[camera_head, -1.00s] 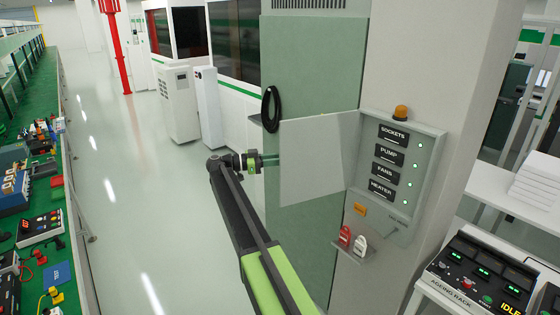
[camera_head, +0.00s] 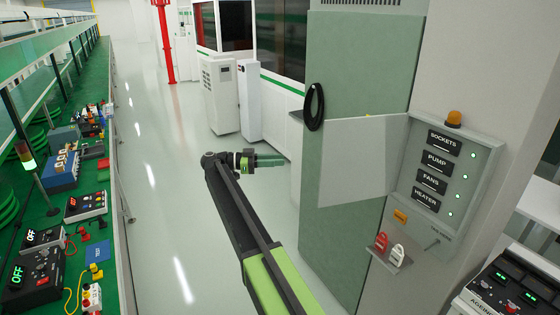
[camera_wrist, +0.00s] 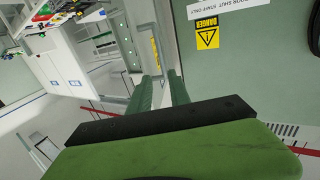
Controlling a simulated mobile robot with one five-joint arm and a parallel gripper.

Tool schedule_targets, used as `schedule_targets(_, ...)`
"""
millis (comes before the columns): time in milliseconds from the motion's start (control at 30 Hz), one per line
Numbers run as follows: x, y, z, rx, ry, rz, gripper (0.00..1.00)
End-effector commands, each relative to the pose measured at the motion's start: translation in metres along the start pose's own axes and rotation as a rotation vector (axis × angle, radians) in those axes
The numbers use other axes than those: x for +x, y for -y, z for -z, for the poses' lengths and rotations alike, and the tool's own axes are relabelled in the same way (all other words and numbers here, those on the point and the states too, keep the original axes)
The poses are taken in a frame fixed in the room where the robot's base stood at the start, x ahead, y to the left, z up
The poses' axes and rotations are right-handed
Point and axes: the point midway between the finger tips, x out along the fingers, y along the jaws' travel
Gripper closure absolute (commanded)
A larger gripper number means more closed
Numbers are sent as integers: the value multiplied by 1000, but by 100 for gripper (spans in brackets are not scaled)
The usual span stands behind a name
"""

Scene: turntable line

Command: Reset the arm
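My arm stretches forward from the bottom of the head view. My gripper (camera_head: 270,160) is at its end, pointing right over the aisle, left of the green cabinet. In the wrist view the two green fingers (camera_wrist: 163,88) stand apart with a gap between them and nothing held. The breaker panel (camera_head: 448,173) has its pale door (camera_head: 360,158) swung open to the left. The gripper is left of this door and looks apart from it.
A green workbench (camera_head: 100,225) with several devices runs along the left. The aisle floor (camera_head: 160,170) is clear. A black coil (camera_head: 314,107) hangs on the cabinet (camera_head: 350,65). Red and white tags (camera_head: 388,250) sit on a small shelf. Instruments (camera_head: 505,290) stand at lower right.

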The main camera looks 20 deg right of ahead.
Motion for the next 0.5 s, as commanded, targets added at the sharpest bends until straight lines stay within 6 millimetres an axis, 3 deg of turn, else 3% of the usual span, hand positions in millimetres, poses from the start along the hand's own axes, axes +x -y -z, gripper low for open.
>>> schedule_targets(200, 4, 1, -2, 0, 0, -4, 77)
schedule_targets(333, 18, -1, -25, 0, 0, -19, 77)
schedule_targets(500, 59, -58, -81, -58, 131, -29, 77)
